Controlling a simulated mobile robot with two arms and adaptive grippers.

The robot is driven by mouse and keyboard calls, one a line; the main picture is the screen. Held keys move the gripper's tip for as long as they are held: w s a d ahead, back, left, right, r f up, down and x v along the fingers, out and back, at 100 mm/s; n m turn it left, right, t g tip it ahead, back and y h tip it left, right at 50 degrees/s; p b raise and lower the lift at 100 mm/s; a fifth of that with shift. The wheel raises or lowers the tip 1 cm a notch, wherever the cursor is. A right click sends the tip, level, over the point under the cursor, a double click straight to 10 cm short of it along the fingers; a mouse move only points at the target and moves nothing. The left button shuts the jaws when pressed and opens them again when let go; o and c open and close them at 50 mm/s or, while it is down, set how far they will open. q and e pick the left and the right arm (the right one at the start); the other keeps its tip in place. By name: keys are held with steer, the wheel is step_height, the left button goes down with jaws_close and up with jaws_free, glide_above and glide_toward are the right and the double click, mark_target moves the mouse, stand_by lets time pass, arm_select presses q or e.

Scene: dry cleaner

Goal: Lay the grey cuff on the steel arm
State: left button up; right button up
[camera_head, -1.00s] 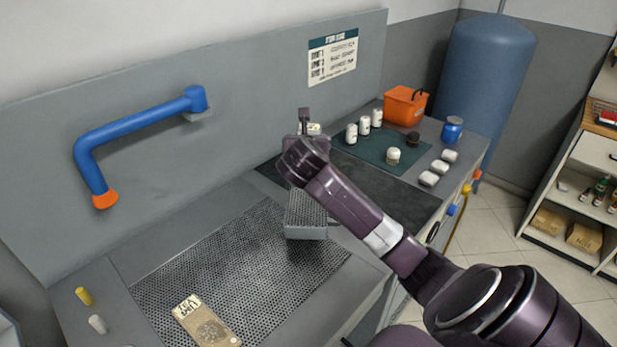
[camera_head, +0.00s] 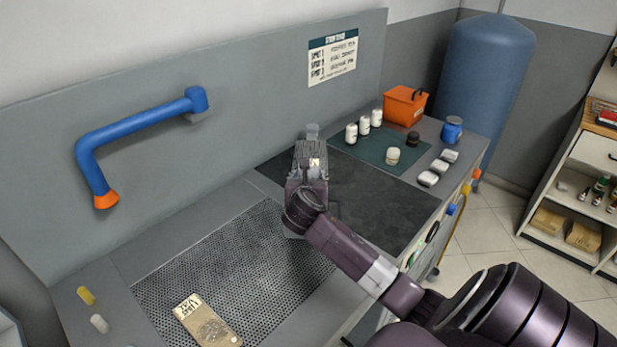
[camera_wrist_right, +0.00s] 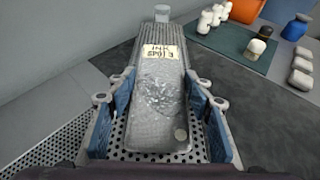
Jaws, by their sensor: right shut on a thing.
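The grey cuff (camera_wrist_right: 155,105) is a flat grey piece with a dark blotch and a pale lettered label. My right gripper (camera_wrist_right: 160,88) is shut on it, with a blue-padded finger along each side. My left gripper is out of view.
A perforated table plate (camera_head: 225,265) holds a beige labelled piece (camera_head: 205,322) at the front. A dark mat (camera_head: 375,195) lies to the right, with a green mat (camera_head: 362,151), white bottles and an orange bin (camera_head: 404,106) behind. A blue pipe (camera_head: 135,130) juts from the wall.

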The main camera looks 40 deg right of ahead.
steer(key=o, duration=1)
steer(key=b+v, duration=0.1)
steer(key=v, duration=1.1)
steer(key=shift+f, duration=0.1)
